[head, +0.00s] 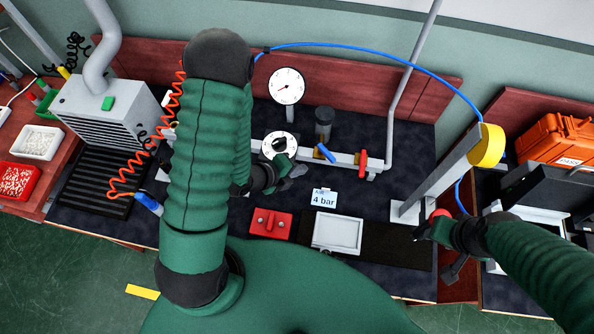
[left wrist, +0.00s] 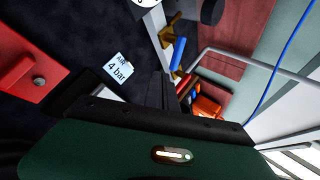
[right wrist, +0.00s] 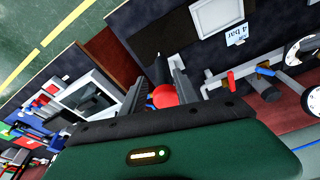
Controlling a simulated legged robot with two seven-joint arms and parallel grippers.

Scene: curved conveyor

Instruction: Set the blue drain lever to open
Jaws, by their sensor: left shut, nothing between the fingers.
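The blue drain lever (head: 326,153) is on the grey pipe at the back of the bench, slanting across it. It also shows in the left wrist view (left wrist: 178,53) and the right wrist view (right wrist: 265,71). A red lever (head: 363,158) sits to its right on the same pipe. My left gripper (head: 298,171) is shut and empty, left of and nearer than the blue lever, apart from it. Its dark fingers (left wrist: 161,90) are together in the left wrist view. My right gripper (head: 432,228) is open beside a red ball knob (right wrist: 164,95), which appears between its fingers.
A "4 bar" card (head: 324,198), red block (head: 270,223) and white tray (head: 338,234) lie in front. A post with a yellow wheel (head: 487,146) stands right.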

